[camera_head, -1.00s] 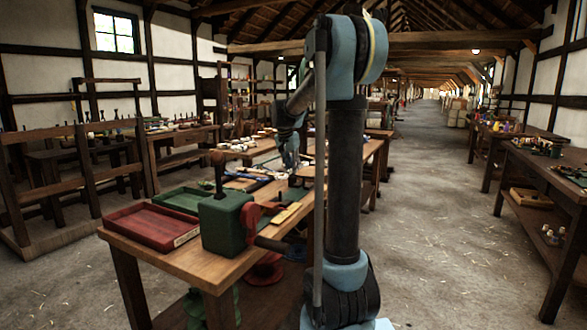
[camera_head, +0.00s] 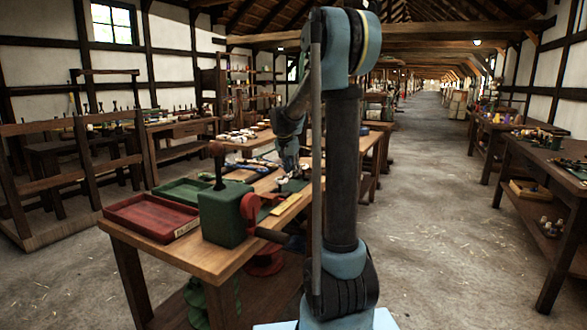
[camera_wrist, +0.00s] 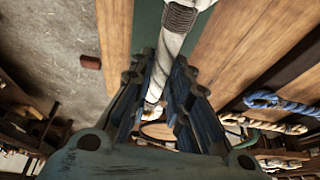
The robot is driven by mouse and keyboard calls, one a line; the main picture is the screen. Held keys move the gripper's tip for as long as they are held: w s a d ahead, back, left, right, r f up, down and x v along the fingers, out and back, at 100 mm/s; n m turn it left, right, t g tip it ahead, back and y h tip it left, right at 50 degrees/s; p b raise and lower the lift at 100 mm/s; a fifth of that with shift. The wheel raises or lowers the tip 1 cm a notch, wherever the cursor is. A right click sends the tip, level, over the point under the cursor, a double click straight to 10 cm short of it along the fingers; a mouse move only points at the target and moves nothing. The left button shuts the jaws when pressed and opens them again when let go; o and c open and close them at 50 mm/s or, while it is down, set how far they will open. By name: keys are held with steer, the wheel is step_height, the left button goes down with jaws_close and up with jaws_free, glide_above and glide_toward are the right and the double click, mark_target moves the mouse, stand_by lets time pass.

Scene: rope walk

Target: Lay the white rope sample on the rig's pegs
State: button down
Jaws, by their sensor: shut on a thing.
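My gripper (camera_wrist: 160,92) is shut on the white rope sample (camera_wrist: 172,48) in the wrist view. The rope runs between the fingers, with a dark wrapped band (camera_wrist: 180,17) near the top edge of the picture. Its lower end shows between the jaws. In the head view my gripper (camera_head: 290,165) hangs low over the middle of the workbench, and the rope in it is too small to make out. I cannot clearly pick out the rig's pegs in either view.
The workbench (camera_head: 215,262) holds a red tray (camera_head: 150,218), a green tray (camera_head: 178,192) and a green crank box (camera_head: 223,222). A blue rope (camera_wrist: 285,103) and pale ropes (camera_wrist: 262,124) lie at right in the wrist view. The floor aisle (camera_head: 430,190) is open.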

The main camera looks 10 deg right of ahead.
steer(key=shift+f, duration=1.35)
steer(key=shift+f, duration=0.35)
steer(key=c, duration=1.4)
jaws_free()
steer(key=shift+r, duration=0.1)
steer(key=shift+w+r, duration=0.1)
steer(key=shift+r, duration=3.3)
steer(key=shift+r, duration=0.1)
